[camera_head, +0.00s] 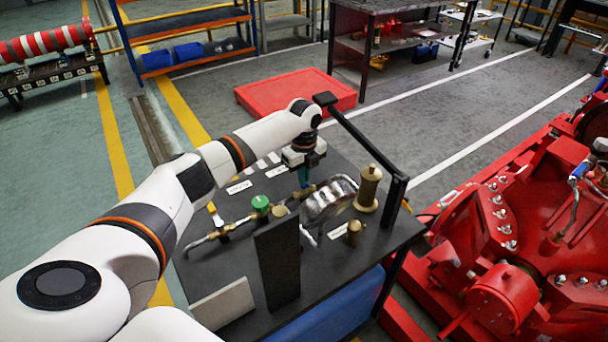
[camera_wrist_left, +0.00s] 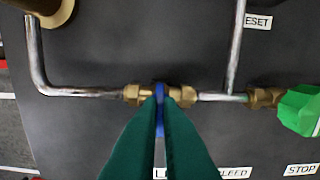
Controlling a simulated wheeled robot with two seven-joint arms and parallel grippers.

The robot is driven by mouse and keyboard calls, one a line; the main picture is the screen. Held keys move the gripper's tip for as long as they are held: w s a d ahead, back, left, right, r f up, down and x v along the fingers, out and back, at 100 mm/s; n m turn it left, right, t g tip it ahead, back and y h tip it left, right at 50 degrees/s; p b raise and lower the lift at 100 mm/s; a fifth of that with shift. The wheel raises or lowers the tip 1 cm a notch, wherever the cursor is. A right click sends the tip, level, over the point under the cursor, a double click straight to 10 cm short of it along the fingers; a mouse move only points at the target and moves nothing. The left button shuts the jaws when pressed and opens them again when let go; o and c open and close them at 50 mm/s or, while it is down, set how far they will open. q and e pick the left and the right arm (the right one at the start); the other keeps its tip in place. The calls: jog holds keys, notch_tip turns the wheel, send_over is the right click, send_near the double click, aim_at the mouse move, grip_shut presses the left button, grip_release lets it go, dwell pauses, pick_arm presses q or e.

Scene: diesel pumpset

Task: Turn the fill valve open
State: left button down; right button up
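A valve with a thin blue handle (camera_wrist_left: 159,90) sits on a brass fitting in a metal pipe line in the left wrist view. I take it as the fill valve, but the label below it is partly hidden by my fingers. My left gripper (camera_wrist_left: 160,101) has its green fingertips on both sides of the blue handle, closed on it. In the head view my left gripper (camera_head: 304,178) reaches down to the pipework on the dark bench (camera_head: 227,262); the handle is hidden there. My right gripper is not in view.
A green knob (camera_wrist_left: 299,110) stands on the same pipe line, right of the blue handle. Brass cylinders (camera_head: 368,188) and an upright dark panel (camera_head: 278,262) stand on the bench. A black post frame (camera_head: 395,187) rises behind. The red pumpset (camera_head: 505,295) is at right.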

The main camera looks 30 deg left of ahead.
pick_arm(q)
jog(key=n+p, duration=0.3)
jog(key=shift+r+p, duration=0.3)
jog(key=n+p, duration=0.3)
jog(key=n, duration=0.2)
jog(key=n+p, duration=0.2)
jog(key=n, duration=0.2)
jog(key=shift+f+n+p, duration=0.1)
jog(key=shift+n+p, duration=0.2)
jog(key=shift+p, duration=0.1)
jog(key=shift+w+f+n+p, duration=0.1)
jog(key=shift+n+p, duration=0.7)
jog(key=shift+n, duration=1.2)
jog(key=c, duration=1.6)
grip_release()
